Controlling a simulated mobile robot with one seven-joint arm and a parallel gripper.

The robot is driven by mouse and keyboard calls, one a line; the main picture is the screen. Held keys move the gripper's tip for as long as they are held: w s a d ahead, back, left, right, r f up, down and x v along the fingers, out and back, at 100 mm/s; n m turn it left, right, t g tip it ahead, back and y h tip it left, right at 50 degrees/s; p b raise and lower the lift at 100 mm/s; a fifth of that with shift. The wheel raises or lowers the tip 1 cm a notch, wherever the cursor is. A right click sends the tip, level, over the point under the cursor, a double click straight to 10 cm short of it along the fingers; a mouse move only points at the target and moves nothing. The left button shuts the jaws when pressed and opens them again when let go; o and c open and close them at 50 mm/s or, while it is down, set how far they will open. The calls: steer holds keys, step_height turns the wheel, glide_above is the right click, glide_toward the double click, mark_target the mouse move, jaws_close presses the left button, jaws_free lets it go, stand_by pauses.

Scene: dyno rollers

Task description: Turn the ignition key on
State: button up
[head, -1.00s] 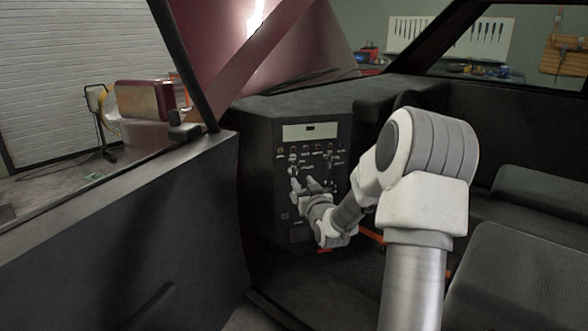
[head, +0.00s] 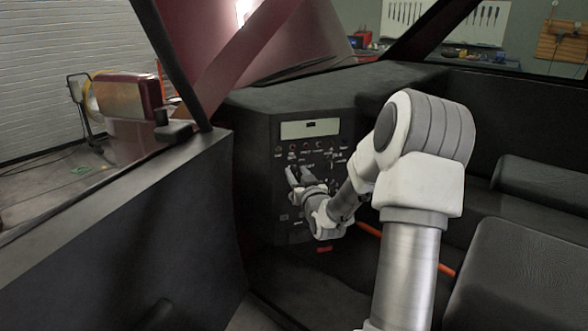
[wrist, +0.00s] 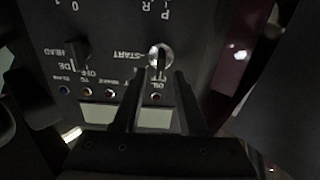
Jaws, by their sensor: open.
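The ignition key switch (wrist: 160,56) is a round silver piece with a dark slot or key standing upright in the wrist view, beside an upside-down START label. It sits on the dark control panel (head: 262,190). My gripper (wrist: 160,74) is open, with its two dark fingers reaching toward the switch. The fingertips lie just below it in the picture, one to each side, and nothing is held. I cannot tell whether they touch it. In the head view my gripper (head: 296,172) is at the panel face and hides the switch.
A dark selector knob (wrist: 77,52) is left of the switch in the wrist view, with a row of small coloured lights (wrist: 110,93) nearby. A display (head: 311,129) tops the panel. The door (head: 120,225) is left and a seat (head: 525,265) right.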

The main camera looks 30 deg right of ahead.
steer(key=shift+w+d, duration=0.1)
steer(key=shift+w, duration=0.15)
jaws_close()
stand_by(0.4)
